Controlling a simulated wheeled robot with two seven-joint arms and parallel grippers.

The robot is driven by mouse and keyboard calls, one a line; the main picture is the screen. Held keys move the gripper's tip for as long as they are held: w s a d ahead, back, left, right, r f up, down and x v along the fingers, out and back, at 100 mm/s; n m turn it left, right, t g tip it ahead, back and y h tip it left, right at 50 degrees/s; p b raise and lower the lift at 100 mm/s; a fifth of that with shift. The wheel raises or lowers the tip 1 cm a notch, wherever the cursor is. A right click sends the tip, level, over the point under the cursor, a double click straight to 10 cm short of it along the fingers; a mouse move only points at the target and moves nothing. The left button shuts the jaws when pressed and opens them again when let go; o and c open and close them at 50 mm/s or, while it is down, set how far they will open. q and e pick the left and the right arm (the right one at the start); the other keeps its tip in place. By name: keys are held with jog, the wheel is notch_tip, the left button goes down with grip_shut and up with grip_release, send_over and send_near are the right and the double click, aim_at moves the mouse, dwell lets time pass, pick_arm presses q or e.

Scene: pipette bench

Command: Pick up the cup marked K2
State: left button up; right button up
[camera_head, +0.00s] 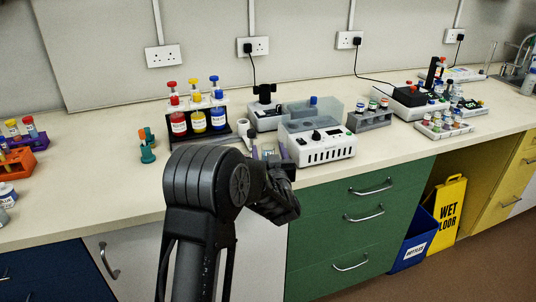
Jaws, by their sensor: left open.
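My left gripper (270,155) is open at the front of the bench, just left of a white block-shaped instrument. Its fingers point away from me. A small pale thing shows between the fingers, mostly hidden by the gripper and arm; I cannot tell whether it is a cup or whether it is touched. No K2 mark can be read anywhere in view. A small white pot (7,190) with a blue mark stands at the far left edge, partly cut off; its marking is too small to read. My right gripper is out of view.
The white instrument (325,148) stands close to the right of my gripper. Behind it is a rack with red, yellow and blue bottles (198,122). A teal holder (147,150) stands to the left. Bare bench (95,170) lies left of my arm.

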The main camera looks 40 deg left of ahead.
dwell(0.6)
pick_arm(q)
grip_shut()
dwell(0.5)
